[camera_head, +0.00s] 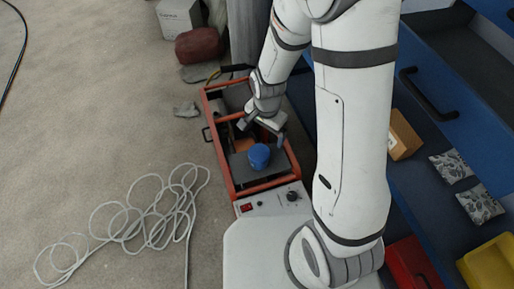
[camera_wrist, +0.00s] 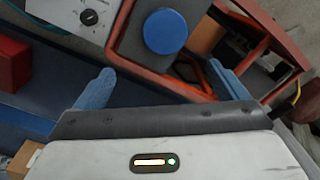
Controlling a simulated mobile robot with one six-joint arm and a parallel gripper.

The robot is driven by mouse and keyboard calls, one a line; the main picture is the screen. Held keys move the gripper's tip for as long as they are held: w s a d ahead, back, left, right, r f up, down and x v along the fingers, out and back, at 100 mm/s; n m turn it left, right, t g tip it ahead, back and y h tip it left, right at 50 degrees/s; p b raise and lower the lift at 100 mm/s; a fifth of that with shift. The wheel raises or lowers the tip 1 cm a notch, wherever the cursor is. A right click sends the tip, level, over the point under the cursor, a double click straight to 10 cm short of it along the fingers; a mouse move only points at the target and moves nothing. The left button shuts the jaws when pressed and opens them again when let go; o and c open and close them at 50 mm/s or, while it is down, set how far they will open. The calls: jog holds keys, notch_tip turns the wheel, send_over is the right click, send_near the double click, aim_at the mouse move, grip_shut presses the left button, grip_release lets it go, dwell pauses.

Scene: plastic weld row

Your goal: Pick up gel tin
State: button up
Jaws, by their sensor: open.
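A round blue tin (camera_head: 259,156), which I take for the gel tin, stands on a dark grey surface inside an orange-red frame (camera_head: 227,172). In the wrist view its blue round top (camera_wrist: 165,31) shows at the upper middle, beyond the fingertips. My gripper (camera_head: 262,131) is over the frame, just behind the tin in the head view. In the wrist view my gripper (camera_wrist: 160,72) has its two blue fingers spread wide apart, with nothing between them. The tin is apart from both fingers. Its height above the surface is hard to judge.
The frame's rails surround the tin closely. A white panel with a black knob (camera_head: 292,196) adjoins the frame's near end. Blue shelving with a brown box (camera_head: 403,135), patterned packets (camera_head: 451,166) and a yellow bin (camera_head: 489,265) stands right. A pale cable (camera_head: 135,218) lies on the floor left.

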aim_at(258, 154)
jog(key=shift+m, duration=0.8)
jog(key=f+b, duration=0.1)
jog(key=f, duration=0.2)
jog(key=a+f, duration=0.1)
jog(key=f, duration=0.3)
jog(key=a+f+b, duration=0.1)
jog(key=f, duration=0.3)
jog(key=shift+s+f+b, duration=0.15)
jog(key=shift+f+b, duration=0.05)
jog(key=shift+b, duration=0.15)
jog(key=f+b, duration=0.1)
jog(key=f, duration=0.1)
jog(key=f+b, duration=0.1)
jog(key=f, duration=0.2)
jog(key=shift+w+d+f, duration=0.1)
jog(key=shift+w+d, duration=0.1)
jog(key=c, duration=1.2)
jog(key=shift+c, duration=0.2)
